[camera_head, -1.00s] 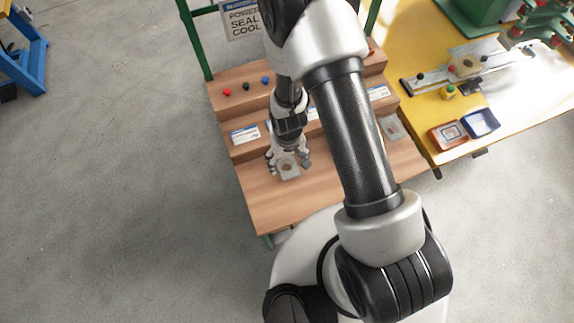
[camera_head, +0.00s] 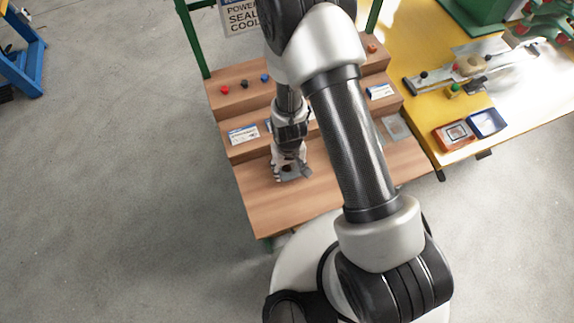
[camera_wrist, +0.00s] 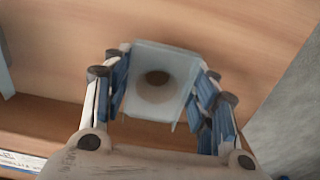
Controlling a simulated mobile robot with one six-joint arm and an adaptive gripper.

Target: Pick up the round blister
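The round blister is a clear, squarish plastic piece with a round dome and a dark round centre. It lies on the wooden bench (camera_head: 262,210) under my gripper in the head view (camera_head: 289,178). In the wrist view the blister (camera_wrist: 160,82) sits between the two fingers. My gripper (camera_wrist: 163,100) is open, with one blue-padded finger on each side of the blister, close to its edges. I cannot tell if the pads touch it. In the head view the gripper (camera_head: 291,172) partly hides the blister.
Another clear blister (camera_head: 396,127) lies at the right of the bench. Stepped shelves with labels (camera_head: 243,134) rise behind. The bench's front left is clear.

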